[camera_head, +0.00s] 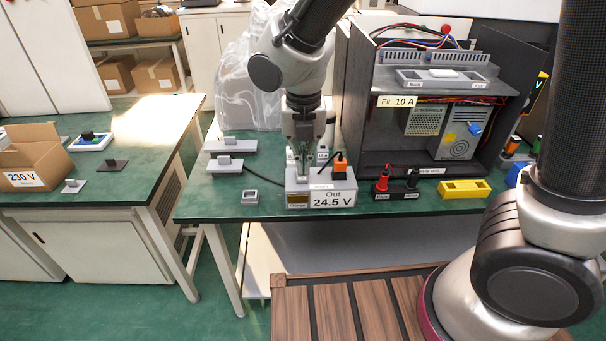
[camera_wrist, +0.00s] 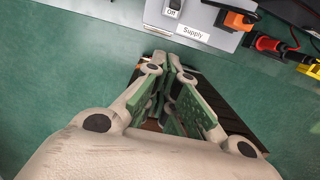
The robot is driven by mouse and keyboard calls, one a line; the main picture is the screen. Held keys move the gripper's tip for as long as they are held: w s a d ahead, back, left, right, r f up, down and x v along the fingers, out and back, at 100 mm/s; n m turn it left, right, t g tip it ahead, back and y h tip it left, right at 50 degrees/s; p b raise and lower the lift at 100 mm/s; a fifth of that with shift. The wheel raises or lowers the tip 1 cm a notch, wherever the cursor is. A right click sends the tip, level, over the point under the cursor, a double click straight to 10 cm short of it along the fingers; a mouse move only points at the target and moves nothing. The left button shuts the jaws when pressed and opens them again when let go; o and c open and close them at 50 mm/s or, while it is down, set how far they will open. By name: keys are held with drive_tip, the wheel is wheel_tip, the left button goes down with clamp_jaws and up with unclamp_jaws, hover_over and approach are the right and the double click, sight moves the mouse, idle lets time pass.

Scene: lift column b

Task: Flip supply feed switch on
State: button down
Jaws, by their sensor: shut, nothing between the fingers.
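The grey supply box (camera_head: 298,184) stands near the table's front edge, with a front plate reading "Out 24.5 V" (camera_head: 332,199). In the wrist view its top (camera_wrist: 215,38) bears the label "Supply" (camera_wrist: 193,32) and a small switch (camera_wrist: 173,8) marked "Off", cut by the upper picture edge. My gripper (camera_head: 303,172) points down over the box in the head view and partly covers its top. In the wrist view the fingertips (camera_wrist: 166,58) are together and empty, just short of the box edge below the switch. I cannot tell whether they touch the box.
An orange plug (camera_head: 340,166) sits on the box's right side. Red (camera_head: 382,180) and black (camera_head: 412,179) plugs, a yellow block (camera_head: 465,189) and an open dark cabinet (camera_head: 370,128) stand to the right. Grey blocks (camera_head: 226,165) lie left.

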drive_tip(key=f, duration=0.6)
drive_tip(key=w+f, duration=0.1)
drive_tip(key=f, duration=0.2)
drive_tip(key=shift+f, duration=0.4)
drive_tip(key=w, duration=0.1)
drive_tip(key=w+r, duration=0.1)
drive_tip(key=w, duration=0.1)
drive_tip(key=shift+r, duration=0.1)
drive_tip(key=shift+w+r, duration=0.2)
drive_tip(key=shift+w, duration=0.15)
drive_tip(key=shift+w+d+r, duration=0.1)
drive_tip(key=shift+w+r, duration=0.15)
drive_tip(key=shift+r, duration=0.05)
drive_tip(key=shift+w+r, duration=0.3)
drive_tip(key=shift+w, duration=0.2)
drive_tip(key=shift+w+r, duration=0.3)
drive_tip(key=shift+w, duration=0.2)
